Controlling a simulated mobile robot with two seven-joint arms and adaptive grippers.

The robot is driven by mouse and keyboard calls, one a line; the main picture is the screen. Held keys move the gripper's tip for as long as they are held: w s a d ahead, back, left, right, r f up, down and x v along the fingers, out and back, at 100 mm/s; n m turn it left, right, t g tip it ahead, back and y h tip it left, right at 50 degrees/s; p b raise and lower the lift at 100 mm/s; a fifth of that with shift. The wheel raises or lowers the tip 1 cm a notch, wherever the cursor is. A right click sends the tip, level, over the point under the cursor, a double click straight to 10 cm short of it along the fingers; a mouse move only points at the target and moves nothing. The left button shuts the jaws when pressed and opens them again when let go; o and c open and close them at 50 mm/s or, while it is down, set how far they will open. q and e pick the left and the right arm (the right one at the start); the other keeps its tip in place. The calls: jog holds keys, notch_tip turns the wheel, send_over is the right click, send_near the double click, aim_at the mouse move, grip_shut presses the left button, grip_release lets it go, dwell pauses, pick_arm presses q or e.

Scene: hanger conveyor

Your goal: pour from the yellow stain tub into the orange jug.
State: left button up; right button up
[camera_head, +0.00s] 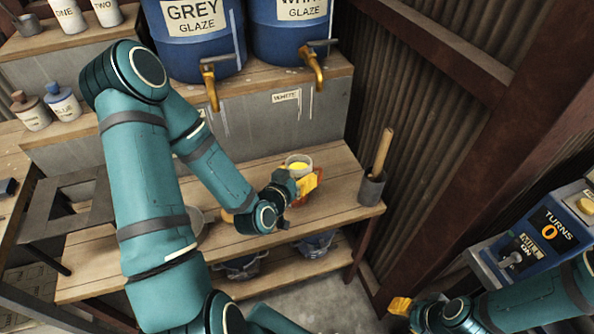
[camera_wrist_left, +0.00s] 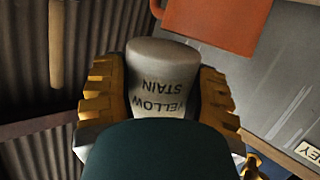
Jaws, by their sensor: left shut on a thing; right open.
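The grey-white yellow stain tub (camera_head: 299,160) shows yellow contents through its open top and looks about upright in the head view. Its "YELLOW STAIN" label faces the left wrist camera (camera_wrist_left: 162,82), upside down in that picture. My left gripper (camera_head: 304,181) is shut on the tub, one yellow finger on each side. The orange jug (camera_wrist_left: 228,22) is at the top right of the left wrist view, apart from the tub in the picture. In the head view the tub and gripper mostly hide it; only a bit of orange shows. My right gripper (camera_head: 400,305) is open and empty at bottom right.
A wooden bench (camera_head: 335,205) lies under the left gripper. A grey pot with a wooden handle (camera_head: 371,188) stands at its right end. Blue glaze barrels (camera_head: 195,50) with taps stand behind on a raised shelf.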

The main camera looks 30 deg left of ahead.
pick_arm(q)
jog(key=shift+d+r+n+g+h+p, duration=0.1)
jog(key=shift+r+n+g+h+p, duration=0.25)
jog(key=shift+r+g+p, duration=0.3)
jog(key=shift+s+d+f, duration=0.1)
jog(key=shift+s, duration=0.05)
jog(key=shift+n+p, duration=0.25)
jog(key=shift+p, duration=0.1)
jog(key=shift+s+d+r+n+g+h+p, duration=0.1)
jog(key=shift+r+n+g+h+p, duration=0.45)
jog(key=shift+p, duration=0.95)
jog(key=shift+p, duration=0.35)
